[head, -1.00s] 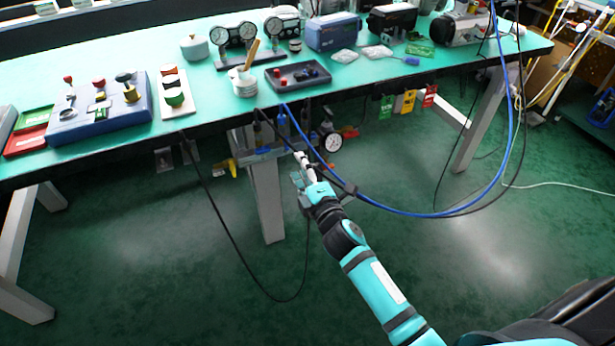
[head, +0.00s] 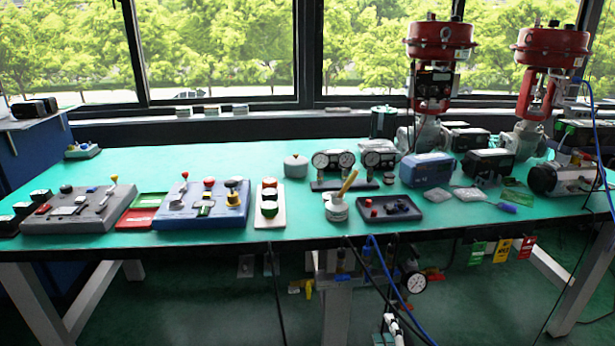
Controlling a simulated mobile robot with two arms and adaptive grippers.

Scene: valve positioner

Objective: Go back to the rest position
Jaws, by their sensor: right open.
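Most of my right arm is cut off by the frame. My left gripper is not in view.
Blue hose (head: 388,270) and black cables hang in front, near my right gripper. Coloured tags (head: 502,250) hang at right.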

